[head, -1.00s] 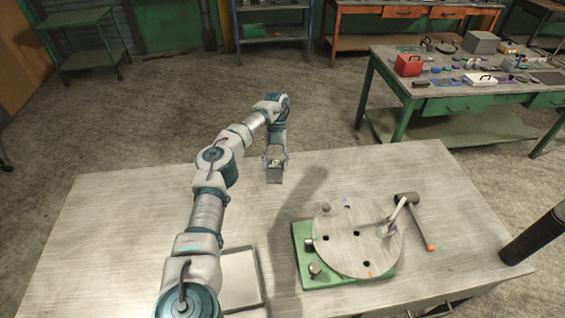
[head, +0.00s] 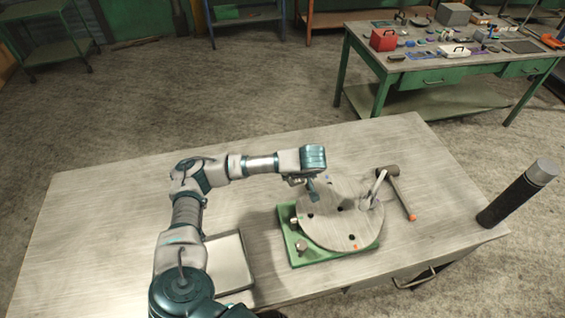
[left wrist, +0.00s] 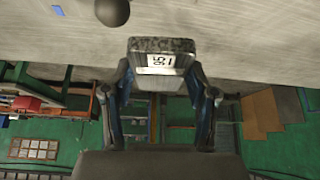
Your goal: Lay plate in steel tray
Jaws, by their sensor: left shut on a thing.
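My left gripper (head: 312,192) is over the back left part of a round disc. In the left wrist view its two fingers (left wrist: 163,92) are closed on the plate (left wrist: 160,45), a small grey metal piece with a white label bearing dark characters. In the head view the gripper and wrist mostly hide the plate, and its gap above the disc is unclear. The steel tray (head: 238,262), grey with a raised rim, lies on the table left of the disc, partly behind my left arm. I see nothing in it. My right gripper is not in view.
The round disc (head: 335,232) with holes sits on a green base (head: 308,257), with a lever (head: 375,190) on it. A dark cylinder (head: 520,192) stands at the right. The table's left side (head: 90,240) is clear.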

